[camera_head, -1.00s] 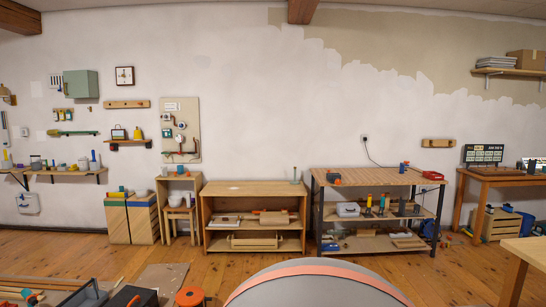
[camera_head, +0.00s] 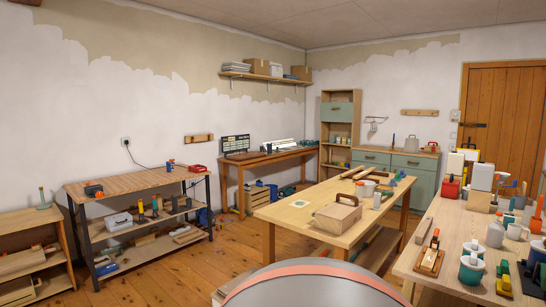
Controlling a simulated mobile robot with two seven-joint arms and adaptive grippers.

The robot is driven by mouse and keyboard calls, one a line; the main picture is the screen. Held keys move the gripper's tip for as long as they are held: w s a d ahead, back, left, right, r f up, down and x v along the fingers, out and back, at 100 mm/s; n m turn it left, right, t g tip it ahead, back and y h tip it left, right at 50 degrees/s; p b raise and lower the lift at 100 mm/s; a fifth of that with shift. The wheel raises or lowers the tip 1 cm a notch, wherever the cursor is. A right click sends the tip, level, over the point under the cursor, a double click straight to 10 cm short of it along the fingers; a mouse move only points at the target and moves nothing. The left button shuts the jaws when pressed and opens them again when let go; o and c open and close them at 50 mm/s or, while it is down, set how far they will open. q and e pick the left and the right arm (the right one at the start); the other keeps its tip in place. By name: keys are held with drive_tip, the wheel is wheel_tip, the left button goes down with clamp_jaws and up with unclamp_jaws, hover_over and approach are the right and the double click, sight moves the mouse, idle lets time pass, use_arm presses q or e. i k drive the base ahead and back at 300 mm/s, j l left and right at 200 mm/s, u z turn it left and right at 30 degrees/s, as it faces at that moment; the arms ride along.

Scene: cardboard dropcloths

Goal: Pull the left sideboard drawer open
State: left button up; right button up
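A green sideboard (camera_head: 424,185) with a wooden top stands against the far wall, left of the wooden door. Its left drawer (camera_head: 371,158) is a green front with a small handle and looks closed. A second green drawer front (camera_head: 413,164) sits to its right, with cupboard doors below. The lower part of the sideboard is partly hidden by the tables in front. Neither of my grippers shows in the view.
A wooden table (camera_head: 290,215) with a wooden box (camera_head: 337,213) stands between me and the sideboard. A cluttered table (camera_head: 438,262) is on the right. A black-legged workbench (camera_head: 130,186) is on the left. Bare floor (camera_head: 215,262) lies between the workbench and middle table.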

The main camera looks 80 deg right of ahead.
sight(384, 159)
drive_tip(key=l+z, duration=0.1)
drive_tip(key=z, duration=3.15)
drive_tip(key=i+j+u, duration=0.3)
drive_tip(key=u, duration=0.15)
drive_tip(key=i+j+u, duration=0.65)
drive_tip(key=u, duration=0.2)
drive_tip(key=i+j+u, duration=0.1)
drive_tip(key=i+u, duration=0.5)
drive_tip(key=u, duration=0.15)
drive_tip(key=i+u, duration=0.2)
drive_tip(key=i, duration=1.3)
drive_tip(key=i+z, duration=0.3)
drive_tip(key=i, duration=0.4)
drive_tip(key=i+j+z, duration=0.25)
drive_tip(key=i, duration=0.4)
drive_tip(key=i+l+z, duration=0.1)
drive_tip(key=i+z, duration=0.15)
drive_tip(key=z, duration=0.2)
drive_tip(key=i+z, duration=0.3)
drive_tip(key=z, duration=0.15)
drive_tip(key=i+z, duration=0.3)
drive_tip(key=z, duration=0.15)
drive_tip(key=k+j, duration=0.05)
